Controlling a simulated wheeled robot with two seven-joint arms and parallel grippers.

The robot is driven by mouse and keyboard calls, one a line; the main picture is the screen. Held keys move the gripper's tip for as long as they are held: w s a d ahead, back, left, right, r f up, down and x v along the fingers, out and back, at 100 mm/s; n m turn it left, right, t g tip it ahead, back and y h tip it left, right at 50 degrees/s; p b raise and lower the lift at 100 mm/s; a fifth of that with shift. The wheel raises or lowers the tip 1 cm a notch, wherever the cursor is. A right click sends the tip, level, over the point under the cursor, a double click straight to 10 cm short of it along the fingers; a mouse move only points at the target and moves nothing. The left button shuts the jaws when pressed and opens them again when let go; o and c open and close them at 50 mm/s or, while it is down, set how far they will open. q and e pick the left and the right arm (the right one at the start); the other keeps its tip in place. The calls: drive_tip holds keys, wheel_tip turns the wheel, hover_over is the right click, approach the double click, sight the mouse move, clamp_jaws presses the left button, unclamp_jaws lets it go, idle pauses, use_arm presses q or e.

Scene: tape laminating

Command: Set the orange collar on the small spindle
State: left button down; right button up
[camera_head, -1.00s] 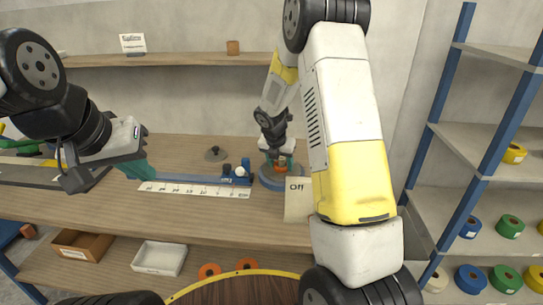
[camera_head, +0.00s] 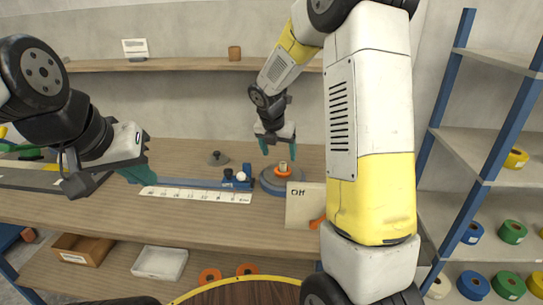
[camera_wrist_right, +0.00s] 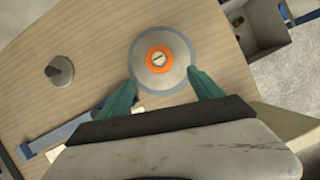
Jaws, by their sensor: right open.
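The orange collar (camera_head: 283,171) sits around the upright post at the centre of a round grey disc with a blue rim (camera_head: 270,186).
A small grey disc with a knob (camera_head: 217,158) stands left of the round base. A blue bar with a clamp (camera_head: 237,180) and a white ruler (camera_head: 195,195) lie on the bench. A sign panel (camera_head: 300,208) stands at the front right. Shelves with tape rolls (camera_head: 512,231) are at right.

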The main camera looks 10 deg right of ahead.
drive_tip(key=s+r+m+y, duration=0.2)
drive_tip(key=s+r+m, duration=1.1)
drive_tip(key=s+m, duration=0.15)
drive_tip(key=s+a+r+m+t+y, duration=0.2)
drive_tip(key=s+m, duration=1.2)
drive_tip(key=shift+s+m+y, duration=0.25)
drive_tip(key=shift+m+y, duration=0.05)
drive_tip(key=shift+m, duration=0.05)
drive_tip(key=shift+a+r, duration=0.1)
